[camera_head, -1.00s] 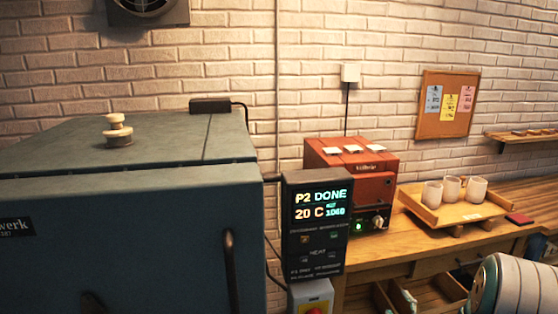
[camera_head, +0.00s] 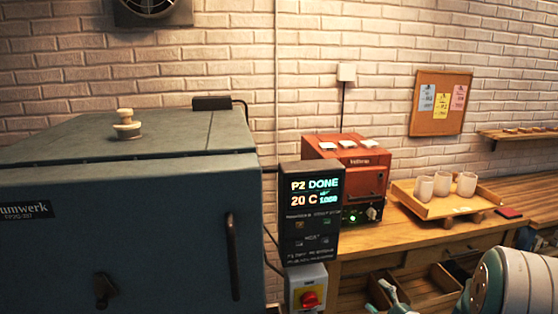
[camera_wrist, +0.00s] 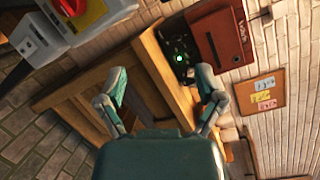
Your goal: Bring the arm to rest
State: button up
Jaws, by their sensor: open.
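My gripper (camera_wrist: 160,90) is open and empty in the wrist view, its two green-grey fingers apart with the wooden bench behind them. In the head view its finger tips (camera_head: 391,299) show at the bottom edge, right of the kiln's switch box, with my pale arm at the lower right. The gripper touches nothing that I can see. The blue-grey kiln (camera_head: 130,235) fills the left of the head view with its lid down. Its control panel (camera_head: 310,205) reads "P2 DONE" and "20 C".
A red box-shaped device (camera_head: 352,165) with a green light stands on the wooden bench (camera_head: 400,243). A wooden tray (camera_head: 425,208) with three pale cups is to its right. A switch box (camera_head: 306,290) with a red knob hangs below the panel. A cork board (camera_head: 440,103) is on the wall.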

jog(key=s+a+r+n+g+y, duration=0.2)
jog(key=s+a+r+n+g, duration=0.2)
jog(key=s+a+n+g, duration=0.3)
jog(key=s+a+r+n+g+y, duration=0.1)
jog(key=s+a+r+n+g, duration=0.4)
jog(key=s+a, duration=0.4)
jog(key=s+d+r+n+t+h, duration=0.1)
jog(key=s+d+r+n+h, duration=0.1)
jog(key=s+h, duration=0.3)
jog(key=s+d+r+n+h, duration=0.2)
jog(key=s+d+n+h, duration=0.2)
jog(key=s, duration=0.3)
jog(key=shift+d+t+h, duration=0.4)
jog(key=shift+d+h, duration=0.15)
jog(key=shift+h, duration=0.35)
